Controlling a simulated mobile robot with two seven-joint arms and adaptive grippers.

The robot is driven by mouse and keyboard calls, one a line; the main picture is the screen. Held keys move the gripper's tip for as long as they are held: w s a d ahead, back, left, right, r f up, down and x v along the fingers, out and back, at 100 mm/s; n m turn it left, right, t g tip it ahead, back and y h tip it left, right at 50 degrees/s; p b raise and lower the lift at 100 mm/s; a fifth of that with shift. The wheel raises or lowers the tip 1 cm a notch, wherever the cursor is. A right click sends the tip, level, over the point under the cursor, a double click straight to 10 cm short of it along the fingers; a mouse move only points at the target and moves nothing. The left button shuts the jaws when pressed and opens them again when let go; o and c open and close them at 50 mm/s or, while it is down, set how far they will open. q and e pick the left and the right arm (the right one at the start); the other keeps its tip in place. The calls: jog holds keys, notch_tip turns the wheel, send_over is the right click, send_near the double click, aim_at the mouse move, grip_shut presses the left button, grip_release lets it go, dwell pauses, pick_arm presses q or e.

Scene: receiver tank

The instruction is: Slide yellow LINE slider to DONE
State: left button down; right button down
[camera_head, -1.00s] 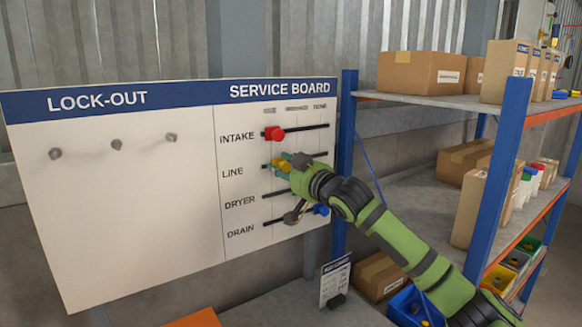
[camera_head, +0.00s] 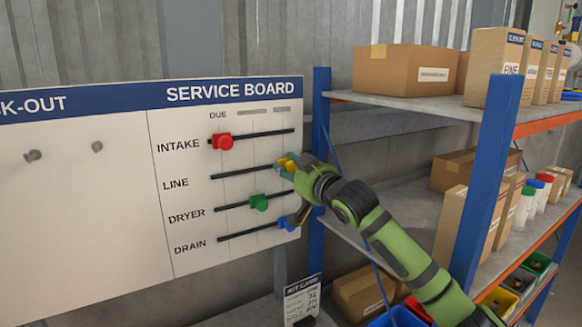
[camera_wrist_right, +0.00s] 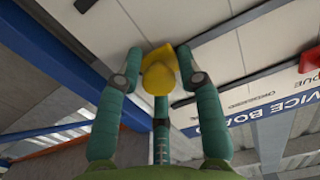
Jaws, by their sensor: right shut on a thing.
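The yellow LINE slider (camera_head: 288,162) is at the right end of its black track on the service board (camera_head: 190,240), below the small rightmost column heading. My right gripper (camera_head: 286,165) is shut on it; the fingers partly hide the slider and the track end. In the right wrist view, the yellow slider (camera_wrist_right: 158,72) sits between the teal fingertips of the right gripper (camera_wrist_right: 160,62). The left gripper is not in view.
The red INTAKE slider (camera_head: 222,142) is at the left under DUE. The green DRYER slider (camera_head: 259,203) is mid-track, and the blue DRAIN slider (camera_head: 287,222) is near the right end, close below my gripper. A blue shelf post (camera_head: 319,200) stands just right of the board.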

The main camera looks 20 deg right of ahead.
jog(key=shift+d+r, duration=0.15)
jog(key=shift+d, duration=0.1)
jog(key=c, duration=1)
grip_release()
jog(key=shift+c, duration=0.2)
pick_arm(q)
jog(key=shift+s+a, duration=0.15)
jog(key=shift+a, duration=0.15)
pick_arm(e)
jog(key=shift+o, duration=0.3)
jog(key=shift+d, duration=0.15)
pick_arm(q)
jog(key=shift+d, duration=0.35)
pick_arm(e)
jog(key=s+d, duration=0.1)
jog(key=s, duration=1.1)
jog(key=shift+d, duration=0.2)
